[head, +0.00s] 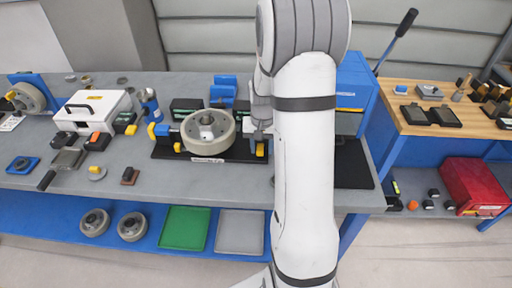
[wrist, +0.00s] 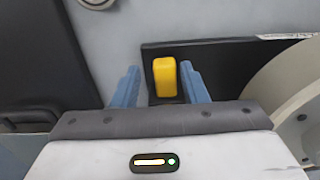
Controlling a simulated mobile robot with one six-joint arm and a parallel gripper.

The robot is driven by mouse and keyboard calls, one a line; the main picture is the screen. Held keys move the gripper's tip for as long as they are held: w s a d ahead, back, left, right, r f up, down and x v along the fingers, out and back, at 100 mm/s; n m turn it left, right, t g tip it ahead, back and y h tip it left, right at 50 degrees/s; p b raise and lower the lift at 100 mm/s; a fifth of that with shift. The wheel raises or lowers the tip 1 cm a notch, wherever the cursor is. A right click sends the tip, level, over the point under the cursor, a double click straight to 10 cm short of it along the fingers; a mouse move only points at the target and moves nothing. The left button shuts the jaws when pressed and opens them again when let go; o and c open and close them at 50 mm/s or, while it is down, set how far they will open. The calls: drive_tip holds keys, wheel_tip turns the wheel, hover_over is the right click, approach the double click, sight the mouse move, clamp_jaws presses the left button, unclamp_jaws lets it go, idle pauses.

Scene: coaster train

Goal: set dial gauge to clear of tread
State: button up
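A grey wheel (head: 208,131) lies flat on a black fixture (head: 180,154) on the bench; its edge shows at right in the wrist view (wrist: 298,95). A yellow block (wrist: 165,76) stands at the fixture's end, and shows right of the wheel in the head view (head: 260,149). My gripper (wrist: 160,87) is open, its blue fingers on either side of this block. A blue post with a yellow part (head: 159,130) stands left of the wheel. I cannot make out a gauge face.
A black mat (head: 352,165) lies right of my arm. A white case (head: 92,110) and small parts lie on the bench at left. Blue blocks (head: 223,88) stand behind the wheel. A wooden-topped table (head: 455,118) stands at right. My arm hides part of the bench.

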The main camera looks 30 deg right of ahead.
sight(261, 149)
drive_tip(key=shift+o, duration=0.3)
drive_tip(key=shift+a, duration=0.1)
drive_tip(key=shift+r+b, duration=0.35)
drive_tip(key=shift+r, duration=3.55)
